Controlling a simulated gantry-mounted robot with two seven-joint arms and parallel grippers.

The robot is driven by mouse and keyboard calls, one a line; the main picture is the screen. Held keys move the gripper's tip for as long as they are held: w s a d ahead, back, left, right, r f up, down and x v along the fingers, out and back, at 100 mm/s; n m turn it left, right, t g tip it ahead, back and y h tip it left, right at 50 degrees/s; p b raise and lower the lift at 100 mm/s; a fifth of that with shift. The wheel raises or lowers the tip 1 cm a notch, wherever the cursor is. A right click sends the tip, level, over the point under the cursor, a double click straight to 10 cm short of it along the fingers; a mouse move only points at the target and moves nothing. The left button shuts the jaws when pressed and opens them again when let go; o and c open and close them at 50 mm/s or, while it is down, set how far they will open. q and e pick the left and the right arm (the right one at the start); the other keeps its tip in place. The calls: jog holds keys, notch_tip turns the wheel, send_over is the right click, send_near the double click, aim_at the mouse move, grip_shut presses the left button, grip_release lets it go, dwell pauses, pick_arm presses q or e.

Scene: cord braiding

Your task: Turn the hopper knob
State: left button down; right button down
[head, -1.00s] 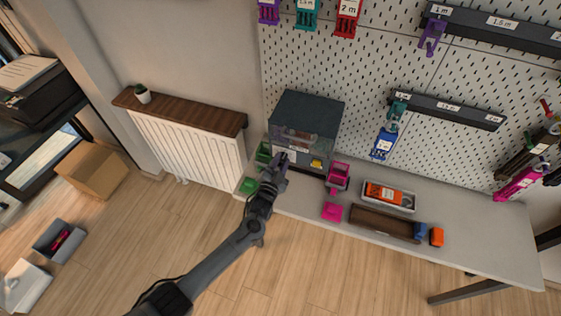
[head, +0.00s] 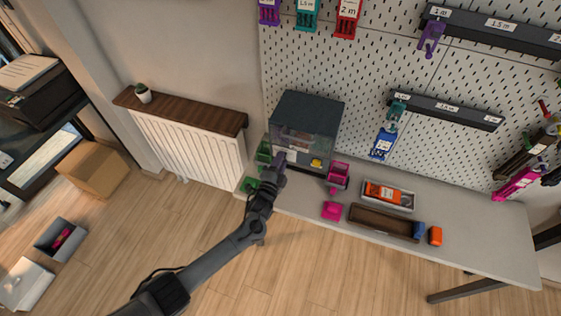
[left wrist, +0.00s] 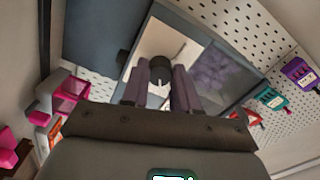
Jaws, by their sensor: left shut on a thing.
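The hopper (head: 308,112) is a dark box with a clear front, standing at the left end of the bench against the pegboard. In the left wrist view its front plate (left wrist: 185,42) is pale, with a dark round knob (left wrist: 160,68) on it. My left gripper (head: 280,163) is at the lower left of the hopper's front. In the left wrist view its two purplish fingers (left wrist: 160,84) stand on either side of the knob, shut on it. In the head view the gripper hides the knob. My right gripper is not in view.
Green bins (head: 264,152) are left of the hopper, and a pink bin (head: 338,175) is to its right. A pink block (head: 332,211), a brown tray (head: 383,222) and a grey tray with an orange item (head: 384,193) lie on the bench (head: 470,236). A radiator (head: 190,150) stands at left.

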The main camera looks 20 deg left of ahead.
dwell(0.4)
pick_arm(q)
jog(key=c, duration=0.8)
grip_release()
jog(key=shift+c, duration=0.2)
jog(key=s+p, duration=0.1)
jog(key=s, duration=1)
jog(key=shift+p, duration=0.4)
